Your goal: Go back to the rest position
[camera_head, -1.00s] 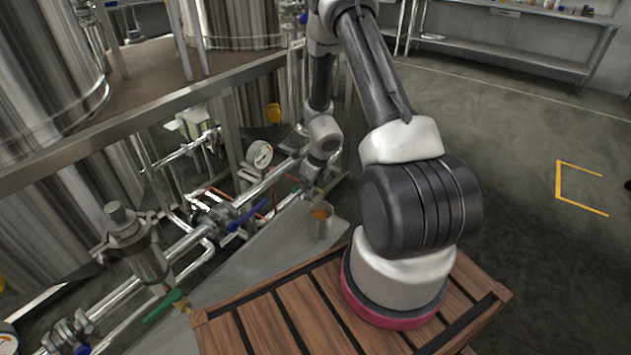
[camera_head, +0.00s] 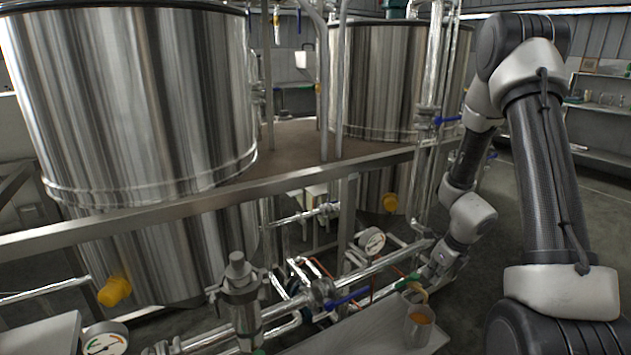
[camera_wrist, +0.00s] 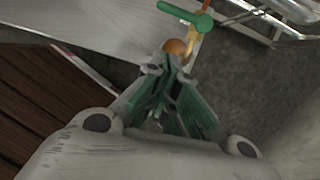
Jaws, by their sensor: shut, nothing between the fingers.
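My gripper (camera_head: 427,273) hangs at the end of my arm, low on the right of the head view, close to the green valve handle (camera_head: 408,282). In the wrist view its two greenish fingers (camera_wrist: 168,66) are together and hold nothing. A metal cup (camera_head: 419,328) with orange contents stands below the gripper on a grey metal surface. The wrist view shows an orange round patch (camera_wrist: 175,47) just beyond the fingertips, partly hidden by them. The green handle (camera_wrist: 186,15) and a yellow piece under it lie beyond.
Large steel tanks (camera_head: 135,90) and a metal rail (camera_head: 200,192) fill the left and middle. Shelves (camera_head: 600,110) stand at the far right.

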